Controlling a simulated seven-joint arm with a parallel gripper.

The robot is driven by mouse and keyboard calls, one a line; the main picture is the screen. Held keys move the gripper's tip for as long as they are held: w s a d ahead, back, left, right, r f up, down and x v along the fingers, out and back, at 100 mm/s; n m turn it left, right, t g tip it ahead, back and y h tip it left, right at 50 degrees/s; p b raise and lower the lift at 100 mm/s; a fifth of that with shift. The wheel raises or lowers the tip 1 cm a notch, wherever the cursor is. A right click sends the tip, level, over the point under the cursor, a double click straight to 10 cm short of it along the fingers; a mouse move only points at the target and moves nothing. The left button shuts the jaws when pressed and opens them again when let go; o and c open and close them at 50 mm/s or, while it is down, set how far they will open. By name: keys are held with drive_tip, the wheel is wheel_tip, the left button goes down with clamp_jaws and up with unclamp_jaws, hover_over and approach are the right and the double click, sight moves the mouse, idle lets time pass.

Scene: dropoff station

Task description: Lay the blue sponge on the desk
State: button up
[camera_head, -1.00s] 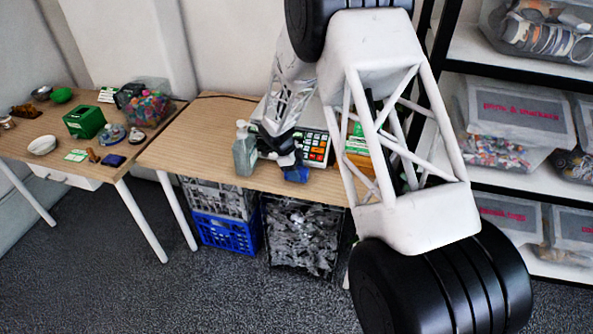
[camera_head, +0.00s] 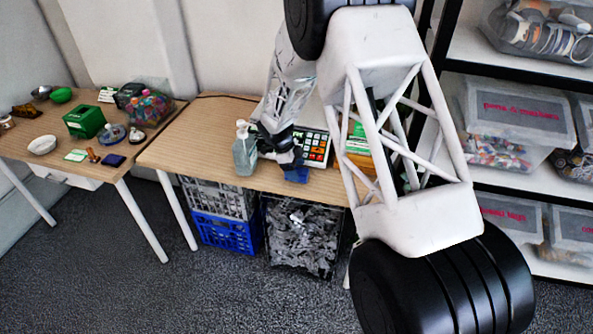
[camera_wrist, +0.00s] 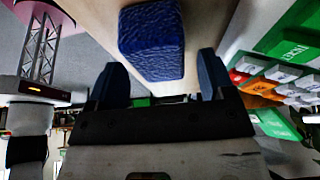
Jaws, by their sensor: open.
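The blue sponge (camera_head: 296,174) is a small block at the front edge of the desk (camera_head: 205,150) with the keypad. In the wrist view the sponge (camera_wrist: 152,42) lies on the wooden top, just beyond and between my fingertips. My gripper (camera_wrist: 160,66) is open, with one dark blue finger on each side and a gap between each finger and the sponge. In the head view my gripper (camera_head: 287,156) is just above and behind the sponge, and the arm hides part of the desk.
A pump bottle (camera_head: 244,150) stands close left of my gripper. A keypad device (camera_head: 316,148) is close on its right, and a green box (camera_head: 357,140) stands farther right. Crates (camera_head: 225,232) sit under the desk. The desk's left part is clear.

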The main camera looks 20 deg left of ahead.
sight(298, 170)
drive_tip(key=shift+v, duration=3.2)
drive_tip(key=shift+n, duration=0.3)
drive_tip(key=d+r, duration=0.2)
drive_tip(key=d, duration=0.1)
drive_tip(key=shift+d, duration=0.3)
drive_tip(key=s+d+r+n+y, duration=0.1)
drive_tip(key=s+d+r+n, duration=0.1)
drive_tip(key=s+d+r, duration=0.45)
drive_tip(key=s+d+r+n+y, duration=0.1)
drive_tip(key=s+d+r+n, duration=0.2)
drive_tip(key=d+r, duration=0.55)
drive_tip(key=s+d+r+n, duration=0.2)
drive_tip(key=s+d+r, duration=0.3)
drive_tip(key=d+r, duration=0.3)
drive_tip(key=s+d+r+n+t+y, duration=0.1)
drive_tip(key=s+d+n, duration=0.4)
drive_tip(key=s, duration=1)
drive_tip(key=s+d+r+n+t+y, duration=0.1)
drive_tip(key=s+d+r+n, duration=0.2)
drive_tip(key=s+d, duration=0.8)
drive_tip(key=s+n, duration=0.2)
drive_tip(key=s, duration=0.2)
drive_tip(key=shift+s+r+t+y, duration=0.15)
drive_tip(key=shift+s+t+y, duration=0.1)
drive_tip(key=shift+t+y, duration=0.05)
